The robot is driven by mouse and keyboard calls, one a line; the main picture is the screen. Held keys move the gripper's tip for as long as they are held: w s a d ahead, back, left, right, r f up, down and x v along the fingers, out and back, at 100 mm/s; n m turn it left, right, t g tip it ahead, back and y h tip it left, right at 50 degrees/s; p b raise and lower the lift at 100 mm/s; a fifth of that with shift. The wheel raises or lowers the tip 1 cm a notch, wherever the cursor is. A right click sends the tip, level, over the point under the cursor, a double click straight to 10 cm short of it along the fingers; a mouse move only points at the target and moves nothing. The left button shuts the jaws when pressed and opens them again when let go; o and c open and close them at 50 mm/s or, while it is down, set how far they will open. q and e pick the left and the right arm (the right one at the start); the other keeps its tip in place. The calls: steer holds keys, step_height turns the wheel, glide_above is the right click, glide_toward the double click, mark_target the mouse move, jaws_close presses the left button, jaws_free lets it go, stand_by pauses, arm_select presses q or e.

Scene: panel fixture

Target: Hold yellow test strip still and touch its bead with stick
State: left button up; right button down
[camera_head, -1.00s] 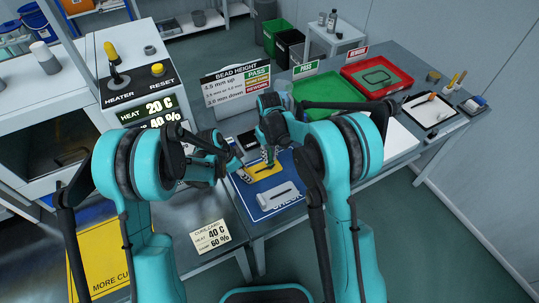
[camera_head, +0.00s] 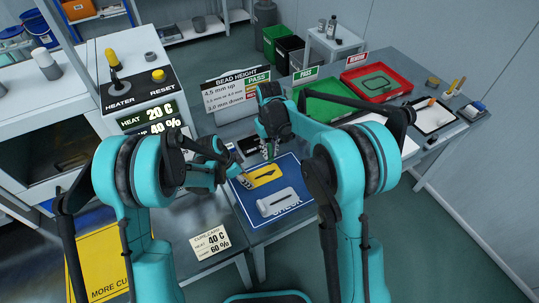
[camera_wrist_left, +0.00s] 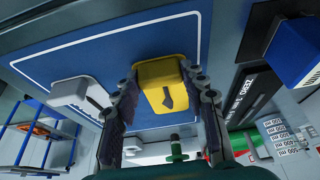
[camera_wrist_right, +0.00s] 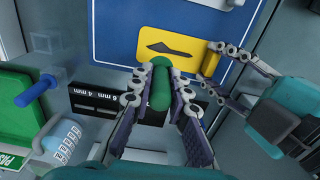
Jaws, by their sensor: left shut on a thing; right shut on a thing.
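The yellow test strip (camera_head: 264,176) lies on the blue check mat (camera_head: 250,212), a dark bead line along its top. My left gripper (camera_head: 238,173) is shut on the strip's yellow end; in the left wrist view its fingers (camera_wrist_left: 166,105) flank the strip (camera_wrist_left: 158,72). My right gripper (camera_head: 269,143) is shut on a green stick (camera_wrist_right: 160,92).
A white strip piece (camera_head: 277,201) lies on the mat nearer me. A dark gauge card (camera_wrist_right: 95,105) lies beside the mat. Behind are the bead height sign (camera_head: 236,90), a green tray (camera_head: 330,112) and a red tray (camera_head: 374,80). The heater unit (camera_head: 140,95) stands left.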

steer(key=shift+r, duration=0.55)
arm_select(q)
steer(key=o, duration=1.3)
